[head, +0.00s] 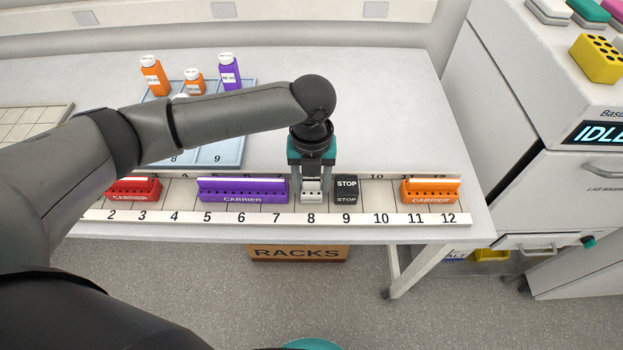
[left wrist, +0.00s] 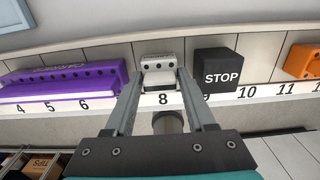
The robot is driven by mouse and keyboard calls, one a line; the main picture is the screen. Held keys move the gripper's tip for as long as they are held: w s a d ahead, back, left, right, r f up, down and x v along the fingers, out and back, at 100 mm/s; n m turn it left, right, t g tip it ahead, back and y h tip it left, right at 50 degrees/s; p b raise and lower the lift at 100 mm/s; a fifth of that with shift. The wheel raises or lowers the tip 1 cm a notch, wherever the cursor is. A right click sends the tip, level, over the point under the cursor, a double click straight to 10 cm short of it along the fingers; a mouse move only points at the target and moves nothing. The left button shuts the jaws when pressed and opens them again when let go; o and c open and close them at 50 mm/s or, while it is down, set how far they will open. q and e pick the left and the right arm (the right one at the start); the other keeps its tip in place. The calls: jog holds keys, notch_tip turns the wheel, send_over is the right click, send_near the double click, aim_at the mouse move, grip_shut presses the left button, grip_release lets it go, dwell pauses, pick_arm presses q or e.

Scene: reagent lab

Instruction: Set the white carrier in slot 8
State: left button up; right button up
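The white carrier (head: 312,190) is at slot 8 of the numbered rail (head: 281,218), upright and level with its neighbours. It is also in the left wrist view (left wrist: 159,78), right behind the number 8. My left gripper (head: 311,184) points down over it, one finger on each side. The fingers look flush with its sides, shut on it; any thin gap is too small to see. My right gripper is in neither view.
A black STOP block (head: 346,190) stands at slot 9, close to the right finger. A purple carrier (head: 243,190) covers about slots 5 to 7. A red carrier (head: 133,190) and an orange carrier (head: 430,191) stand farther out. Slot 10 is bare. Bottles (head: 154,77) stand behind my arm.

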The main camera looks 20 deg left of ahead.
aim_at(312, 181)
pick_arm(q)
jog(key=o, duration=0.4)
jog(key=shift+r, duration=0.1)
notch_tip(312, 181, up, 12)
jog(key=shift+r+p, duration=0.1)
jog(key=shift+p, duration=0.65)
jog(key=shift+d, duration=0.1)
